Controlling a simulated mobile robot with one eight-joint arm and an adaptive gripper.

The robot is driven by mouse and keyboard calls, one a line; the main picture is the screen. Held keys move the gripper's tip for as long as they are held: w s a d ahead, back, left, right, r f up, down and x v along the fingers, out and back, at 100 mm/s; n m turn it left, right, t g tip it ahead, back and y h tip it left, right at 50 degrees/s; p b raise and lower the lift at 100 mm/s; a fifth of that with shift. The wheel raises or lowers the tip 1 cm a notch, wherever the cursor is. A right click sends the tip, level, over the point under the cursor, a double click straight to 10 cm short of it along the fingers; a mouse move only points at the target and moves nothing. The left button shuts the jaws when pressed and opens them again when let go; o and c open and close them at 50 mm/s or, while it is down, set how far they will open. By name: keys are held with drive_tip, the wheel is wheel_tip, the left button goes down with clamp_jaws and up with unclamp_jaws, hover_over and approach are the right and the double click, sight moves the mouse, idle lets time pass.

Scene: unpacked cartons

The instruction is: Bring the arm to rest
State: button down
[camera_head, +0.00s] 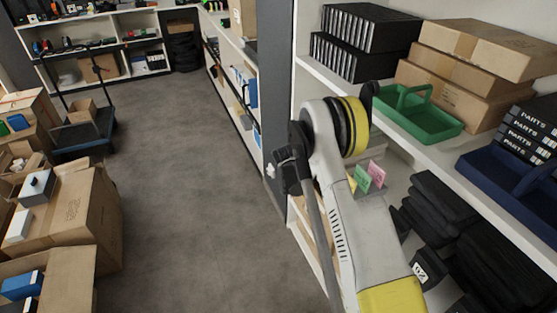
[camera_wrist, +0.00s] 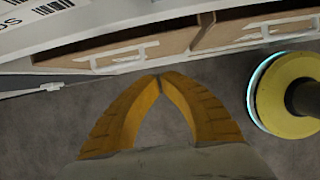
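My gripper (camera_wrist: 158,82) shows in the wrist view as two yellow fingers whose tips meet, with nothing seen between them. It is shut and points toward the edge of a shelf unit, above grey floor. In the head view my white and yellow arm reaches up in front of the right-hand shelves, and its gripper end is hidden behind the arm links. A yellow round part of my own body shows at the right of the wrist view.
A shelf (camera_head: 480,190) on the right holds a green tray (camera_head: 415,118), a blue tray (camera_head: 510,180), cartons (camera_head: 455,90) and black boxes (camera_head: 365,25). Open cartons (camera_head: 70,215) and a trolley (camera_head: 85,130) stand at left. The grey floor (camera_head: 195,200) between is clear.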

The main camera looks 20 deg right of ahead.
drive_tip(key=s+a+r+m+t+y, duration=0.1)
drive_tip(key=s+a+r+m, duration=0.15)
drive_tip(key=r, duration=0.65)
drive_tip(key=s+a+r+m+t, duration=0.1)
drive_tip(key=s+a+r+m, duration=0.15)
drive_tip(key=r, duration=0.65)
drive_tip(key=s+a+r+m+t+y, duration=0.1)
drive_tip(key=s+a+r+m, duration=0.2)
drive_tip(key=r, duration=0.6)
drive_tip(key=s+a+r+m+t, duration=0.1)
drive_tip(key=s+a+r+m, duration=0.1)
drive_tip(key=s, duration=0.4)
drive_tip(key=s+a+r+m+t+y, duration=0.1)
drive_tip(key=s+a+r+m, duration=0.1)
drive_tip(key=s+a+m, duration=0.2)
drive_tip(key=s+a+r+m+t+y, duration=0.1)
drive_tip(key=s+a+r+m+t, duration=0.1)
drive_tip(key=s, duration=0.8)
drive_tip(key=shift+s+a+r+m, duration=0.15)
drive_tip(key=shift+a+r+m, duration=0.45)
drive_tip(key=shift+a+m, duration=0.5)
drive_tip(key=shift+d, duration=0.1)
